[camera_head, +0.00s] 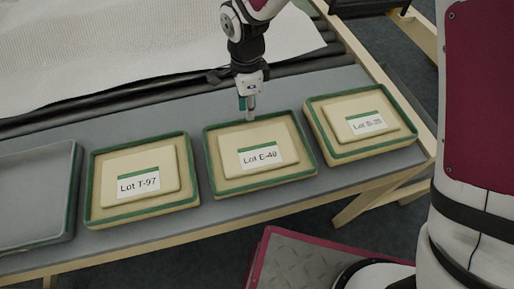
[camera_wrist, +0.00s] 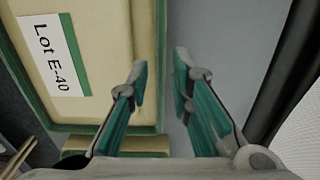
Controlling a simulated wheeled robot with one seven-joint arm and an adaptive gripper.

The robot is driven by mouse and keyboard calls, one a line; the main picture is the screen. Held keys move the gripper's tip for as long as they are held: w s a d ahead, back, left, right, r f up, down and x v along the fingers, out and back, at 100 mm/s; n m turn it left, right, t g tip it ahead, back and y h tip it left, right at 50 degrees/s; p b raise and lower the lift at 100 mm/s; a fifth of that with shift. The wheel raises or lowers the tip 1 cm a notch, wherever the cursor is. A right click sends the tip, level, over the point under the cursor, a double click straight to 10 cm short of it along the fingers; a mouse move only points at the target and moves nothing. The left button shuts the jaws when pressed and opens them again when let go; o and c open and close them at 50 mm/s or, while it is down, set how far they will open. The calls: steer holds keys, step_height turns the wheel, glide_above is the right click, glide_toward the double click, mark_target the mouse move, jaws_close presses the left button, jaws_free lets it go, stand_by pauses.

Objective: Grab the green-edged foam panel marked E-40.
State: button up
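The green-edged foam panel marked Lot E-40 (camera_head: 230,181) lies on the grey table, between two similar panels. In the wrist view its cream surface and green rim (camera_wrist: 85,129) fill the left side, with the white label at upper left. My gripper (camera_head: 249,116) is at the panel's far edge in the head view. In the wrist view my gripper (camera_wrist: 160,75) is open, with a gap between its two teal-padded fingers. The left finger overlaps the panel's edge in the picture and the right finger is over grey table surface. Nothing is held. Whether a finger touches the panel cannot be told.
A Lot T-97 panel (camera_head: 104,204) lies to the left and another labelled panel (camera_head: 337,146) to the right. An empty grey tray (camera_head: 30,230) is at far left. Dark rollers (camera_head: 170,96) and white wadding (camera_head: 120,50) lie behind the panels.

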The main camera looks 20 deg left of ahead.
steer(key=shift+a+f, duration=0.1)
steer(key=shift+f, duration=1.5)
jaws_close()
steer(key=shift+r, duration=0.15)
